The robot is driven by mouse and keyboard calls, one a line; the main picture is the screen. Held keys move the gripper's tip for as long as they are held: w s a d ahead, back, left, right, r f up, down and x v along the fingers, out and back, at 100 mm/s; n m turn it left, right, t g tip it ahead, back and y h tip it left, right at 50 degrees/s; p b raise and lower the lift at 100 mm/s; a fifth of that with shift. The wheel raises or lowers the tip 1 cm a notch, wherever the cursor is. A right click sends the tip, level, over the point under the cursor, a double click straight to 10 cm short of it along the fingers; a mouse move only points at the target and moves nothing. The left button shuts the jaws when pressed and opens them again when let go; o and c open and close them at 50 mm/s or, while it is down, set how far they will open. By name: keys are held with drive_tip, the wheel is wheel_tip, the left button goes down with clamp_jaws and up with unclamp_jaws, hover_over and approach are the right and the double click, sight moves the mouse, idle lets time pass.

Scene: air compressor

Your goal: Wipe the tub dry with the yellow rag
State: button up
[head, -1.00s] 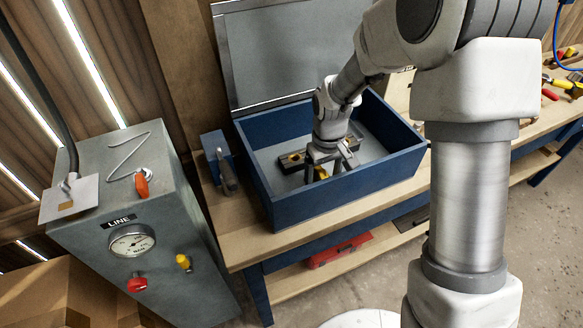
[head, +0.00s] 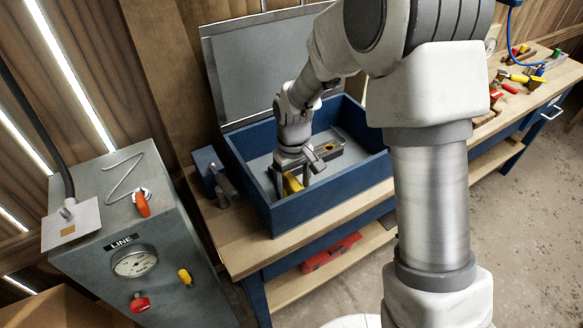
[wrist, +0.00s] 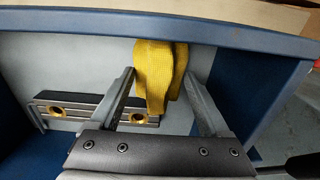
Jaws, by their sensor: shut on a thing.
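The tub (head: 330,199) is a blue open box with a grey floor and a raised grey lid, standing on the wooden bench. My gripper (head: 300,178) reaches down inside it, toward its front left. In the wrist view my gripper (wrist: 168,88) is shut on the yellow rag (wrist: 153,75), which hangs folded between the fingers near the tub's blue wall (wrist: 160,26). The rag also shows in the head view (head: 292,184), partly hidden by the gripper. Whether the rag touches the floor, and whether the floor is wet, I cannot tell.
A dark bar with brass-ringed holes (wrist: 90,112) lies in the tub beside the gripper. A blue block with a handle (head: 213,174) stands left of the tub. A grey cabinet with a gauge (head: 134,261) is further left. Tools (head: 520,75) lie on the bench at right.

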drive_tip(key=shift+r+p, duration=1.35)
drive_tip(key=shift+r, duration=0.95)
